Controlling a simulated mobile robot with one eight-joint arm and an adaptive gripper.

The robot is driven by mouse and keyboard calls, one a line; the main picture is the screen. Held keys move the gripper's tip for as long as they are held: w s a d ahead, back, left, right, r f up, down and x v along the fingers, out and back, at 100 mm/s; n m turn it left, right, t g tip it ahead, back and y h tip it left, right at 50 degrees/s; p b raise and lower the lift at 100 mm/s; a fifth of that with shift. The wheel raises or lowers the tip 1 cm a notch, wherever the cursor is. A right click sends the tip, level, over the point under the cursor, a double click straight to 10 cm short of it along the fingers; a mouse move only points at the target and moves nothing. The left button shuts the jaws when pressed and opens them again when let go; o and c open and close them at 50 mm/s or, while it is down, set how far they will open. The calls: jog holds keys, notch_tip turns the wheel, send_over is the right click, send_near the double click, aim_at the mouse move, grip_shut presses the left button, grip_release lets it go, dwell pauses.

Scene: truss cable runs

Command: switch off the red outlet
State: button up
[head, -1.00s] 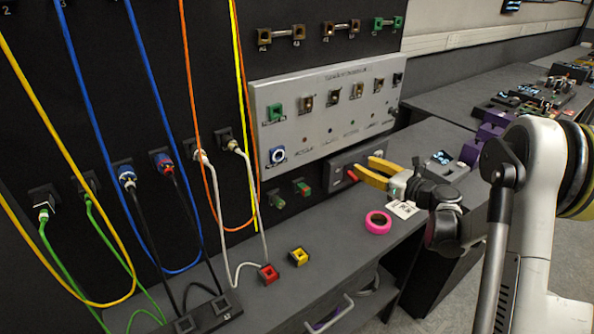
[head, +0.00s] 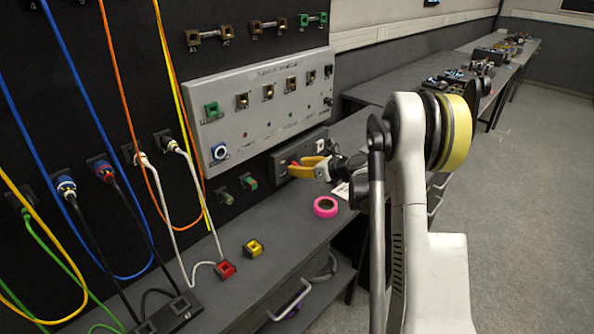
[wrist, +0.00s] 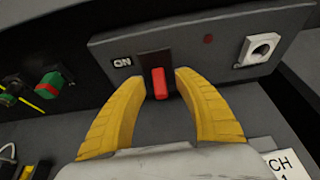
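A dark grey outlet box (head: 282,160) is on the wall side of the bench, below the light grey panel. It also shows in the wrist view (wrist: 110,45). My gripper (wrist: 161,80) has yellow fingers spread apart, one on each side of the red lever. I cannot tell whether either finger touches it. My gripper also shows at the box in the head view (head: 292,168).
A pink tape roll (head: 325,207), a yellow block (head: 253,249) and a red block (head: 225,269) stand on the bench. A white "CH 1" card (wrist: 286,166) lies below the box. Cables hang at the left. The floor at right is clear.

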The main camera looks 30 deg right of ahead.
jog(key=shift+w+a+f, duration=0.15)
jog(key=shift+w, duration=0.3)
grip_shut()
jog(key=shift+f+t+b, duration=0.4)
jog(key=shift+b, duration=0.6)
jog(key=shift+f+t+y+b, duration=0.1)
jog(key=shift+t+y+b, duration=0.2)
jog(key=shift+b, duration=0.25)
jog(key=shift+t+b, duration=0.3)
jog(key=shift+b, duration=0.1)
jog(key=shift+r+t, duration=0.2)
jog(key=shift+t, duration=0.1)
